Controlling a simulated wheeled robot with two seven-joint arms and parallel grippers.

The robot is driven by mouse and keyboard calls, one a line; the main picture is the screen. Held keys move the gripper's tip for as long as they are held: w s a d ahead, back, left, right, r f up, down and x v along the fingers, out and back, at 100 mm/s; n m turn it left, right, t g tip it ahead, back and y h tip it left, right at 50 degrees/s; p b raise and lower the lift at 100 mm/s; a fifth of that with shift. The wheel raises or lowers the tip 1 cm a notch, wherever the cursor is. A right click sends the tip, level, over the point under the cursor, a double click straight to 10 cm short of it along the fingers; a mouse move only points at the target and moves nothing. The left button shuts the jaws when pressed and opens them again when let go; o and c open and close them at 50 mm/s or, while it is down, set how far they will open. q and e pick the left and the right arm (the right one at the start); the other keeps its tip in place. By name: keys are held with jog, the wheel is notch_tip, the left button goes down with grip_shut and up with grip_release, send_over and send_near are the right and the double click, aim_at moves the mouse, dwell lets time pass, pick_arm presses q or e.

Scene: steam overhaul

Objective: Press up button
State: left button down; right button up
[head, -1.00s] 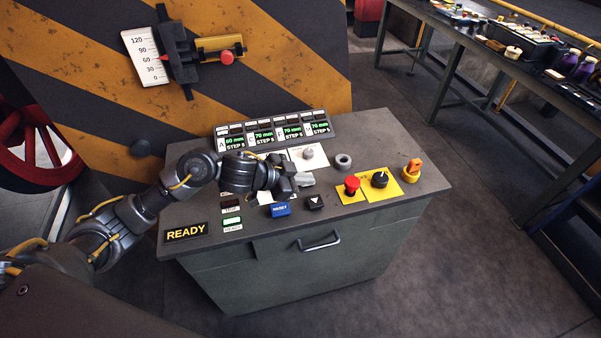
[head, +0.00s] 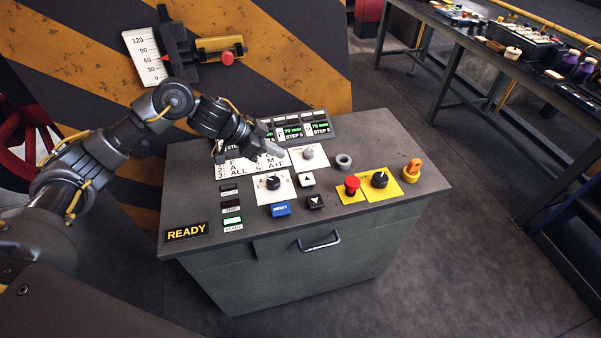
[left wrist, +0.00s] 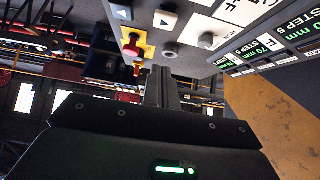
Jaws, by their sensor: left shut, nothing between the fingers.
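The up button (head: 307,180) is a small white square with a dark up-pointing triangle on the console top. It also shows at the top of the left wrist view (left wrist: 165,20). The black down button (head: 315,202) lies just in front of it. My left gripper (head: 279,152) is shut and empty. It is raised above the console, behind and left of the up button and apart from it. Its closed fingers show in the left wrist view (left wrist: 162,88). My right gripper is in neither view.
Near the up button are a blue reset button (head: 280,210), a black selector knob (head: 273,183), a grey knob (head: 308,153) and a red mushroom button (head: 352,185). Displays (head: 292,132) line the console's back edge, partly hidden by my arm. A workbench (head: 470,45) stands at right.

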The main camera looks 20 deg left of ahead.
pick_arm(q)
jog(key=p, duration=0.2)
send_over(310, 178)
jog(key=s+a, duration=0.2)
jog(key=a, duration=0.1)
jog(key=f, duration=0.6)
jog(key=shift+w+d+f, duration=0.15)
jog(key=shift+d+f, duration=0.05)
notch_tip(310, 178, down, 3)
jog(key=shift+w+f+p, duration=0.1)
jog(key=shift+f+p, duration=0.1)
jog(key=shift+p, duration=0.5)
jog(key=shift+f, duration=0.5)
